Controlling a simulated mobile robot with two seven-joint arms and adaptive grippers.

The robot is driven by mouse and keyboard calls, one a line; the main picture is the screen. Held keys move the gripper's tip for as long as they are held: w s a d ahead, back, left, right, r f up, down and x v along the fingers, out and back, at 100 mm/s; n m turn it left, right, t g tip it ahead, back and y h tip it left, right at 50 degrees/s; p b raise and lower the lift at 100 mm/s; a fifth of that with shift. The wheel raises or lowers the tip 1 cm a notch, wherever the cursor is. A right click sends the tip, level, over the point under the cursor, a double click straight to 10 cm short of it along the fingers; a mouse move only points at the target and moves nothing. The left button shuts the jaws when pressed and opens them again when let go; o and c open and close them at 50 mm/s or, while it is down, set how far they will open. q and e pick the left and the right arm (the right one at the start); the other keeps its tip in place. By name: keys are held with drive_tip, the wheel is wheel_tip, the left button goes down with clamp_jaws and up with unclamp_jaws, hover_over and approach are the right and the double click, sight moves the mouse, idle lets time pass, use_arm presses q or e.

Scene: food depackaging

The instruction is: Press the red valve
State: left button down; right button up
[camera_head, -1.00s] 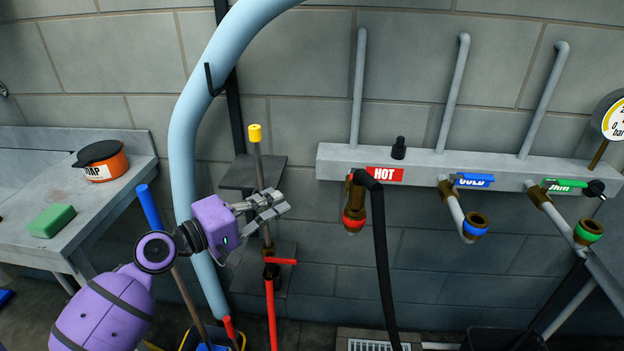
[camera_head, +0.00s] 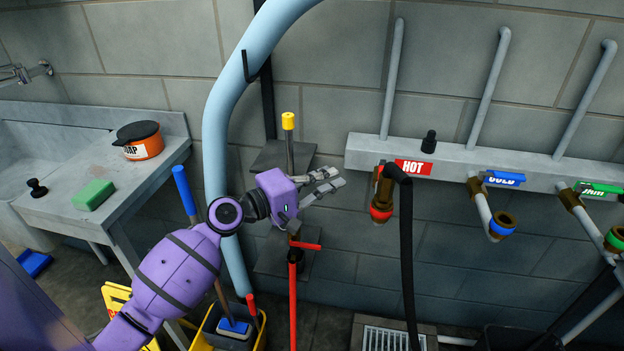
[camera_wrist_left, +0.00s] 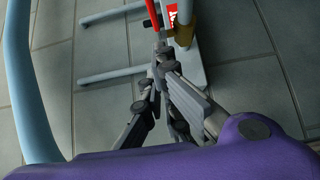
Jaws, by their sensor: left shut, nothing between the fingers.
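The red HOT plate (camera_head: 413,168) is on the front of the grey wall manifold, above a brass outlet with a red ring (camera_head: 381,212). A separate red lever (camera_head: 305,246) stands on a red pipe below my left gripper. My left gripper (camera_head: 334,181) is shut and empty. It is left of the HOT plate and apart from it, pointing right. In the left wrist view, its fingers (camera_wrist_left: 163,62) point up the picture, with part of a red plate (camera_wrist_left: 171,14) and brass beyond. My right gripper is not in view.
A black hose (camera_head: 406,260) hangs from the brass outlet. A thick light-blue pipe (camera_head: 217,130) stands behind my left arm. A yellow mop bucket (camera_head: 207,338) is below my arm.

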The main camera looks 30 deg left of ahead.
use_arm(q)
drive_tip(key=w+d+p, duration=0.2)
drive_tip(key=w+d, duration=0.2)
drive_tip(key=d, duration=0.1)
drive_tip(key=shift+d, duration=0.25)
